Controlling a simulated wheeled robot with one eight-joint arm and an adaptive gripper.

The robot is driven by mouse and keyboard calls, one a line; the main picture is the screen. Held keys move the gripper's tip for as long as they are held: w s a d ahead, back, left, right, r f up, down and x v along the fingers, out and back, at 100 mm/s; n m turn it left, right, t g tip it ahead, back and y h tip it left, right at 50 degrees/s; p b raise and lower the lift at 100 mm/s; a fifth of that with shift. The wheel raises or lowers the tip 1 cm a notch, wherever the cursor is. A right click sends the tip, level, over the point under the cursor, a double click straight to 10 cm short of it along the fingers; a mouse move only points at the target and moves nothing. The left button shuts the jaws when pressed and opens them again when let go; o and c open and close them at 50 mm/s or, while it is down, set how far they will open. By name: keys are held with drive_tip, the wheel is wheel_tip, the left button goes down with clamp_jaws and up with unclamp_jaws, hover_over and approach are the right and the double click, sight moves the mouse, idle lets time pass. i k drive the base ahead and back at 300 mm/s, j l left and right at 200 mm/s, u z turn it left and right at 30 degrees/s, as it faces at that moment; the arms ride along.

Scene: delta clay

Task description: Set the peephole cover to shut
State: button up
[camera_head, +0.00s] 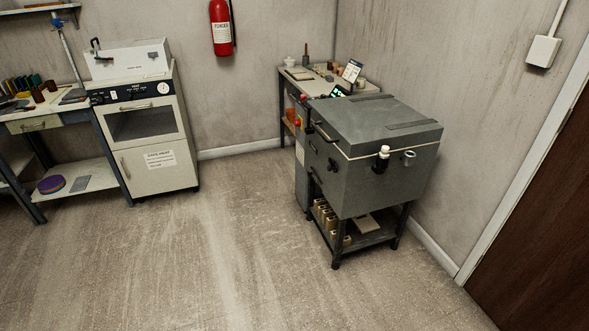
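A grey box-shaped kiln (372,183) with a flat lid (375,115) stands on a dark metal stand right of centre. The lid is down on the body. On its right-hand side, just below the lid, is a small fitting with a white top and black lower part (381,160). Beside it to the right is a short pale grey tube-like fitting (408,158). One of these may be the peephole and its cover, but they are too small to tell which, or whether the cover is open or shut. My gripper is not in view.
A dark door (540,210) is at the right. A cluttered bench (330,75) stands behind the kiln. A white oven cabinet (155,140) and a worktable (45,122) are at the left. The floor (215,265) before the kiln is clear.

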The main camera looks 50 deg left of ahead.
sight(334, 167)
drive_tip(key=u, duration=1.8)
drive_tip(key=i+j, duration=0.1)
drive_tip(key=i, duration=0.7)
